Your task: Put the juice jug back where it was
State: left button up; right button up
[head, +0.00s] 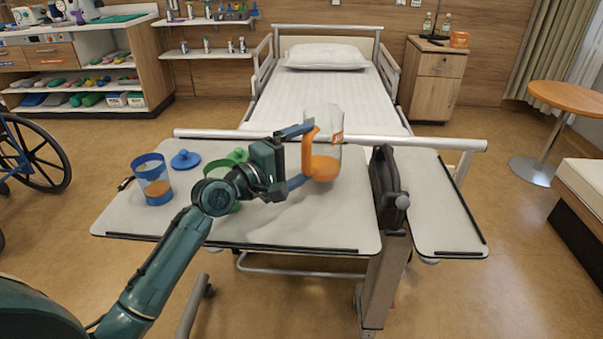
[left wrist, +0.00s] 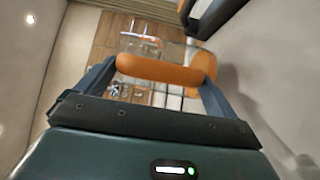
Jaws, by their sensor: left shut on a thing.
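The juice jug (head: 326,167) is clear with an orange handle and some orange juice in the bottom. It is over the right part of the overbed table's main top (head: 280,230); I cannot tell if its base touches the top. My left gripper (head: 305,156) is shut on the jug's orange handle, which crosses between the fingers in the left wrist view (left wrist: 160,70). A blue-rimmed cup (head: 152,180) with orange juice stands at the table's left. A green cup (head: 222,172) is partly hidden behind my left arm. My right gripper is not in view.
A blue lid (head: 186,159) lies by the blue cup, and a green lid (head: 238,155) lies behind my arm. A black tilt bracket (head: 388,190) stands right of the jug. The table's side top (head: 435,205) is bare. The bed (head: 330,85) is behind.

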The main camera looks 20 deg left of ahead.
aim_at(314, 163)
pick_arm(q)
notch_tip(314, 163, down, 3)
jog(key=shift+r+b, duration=0.1)
jog(key=shift+b, duration=0.25)
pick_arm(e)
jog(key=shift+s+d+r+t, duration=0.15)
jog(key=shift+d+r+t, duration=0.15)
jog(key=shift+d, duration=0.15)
pick_arm(q)
jog(key=shift+f, duration=0.2)
jog(key=o, duration=0.9)
jog(key=shift+o, duration=0.2)
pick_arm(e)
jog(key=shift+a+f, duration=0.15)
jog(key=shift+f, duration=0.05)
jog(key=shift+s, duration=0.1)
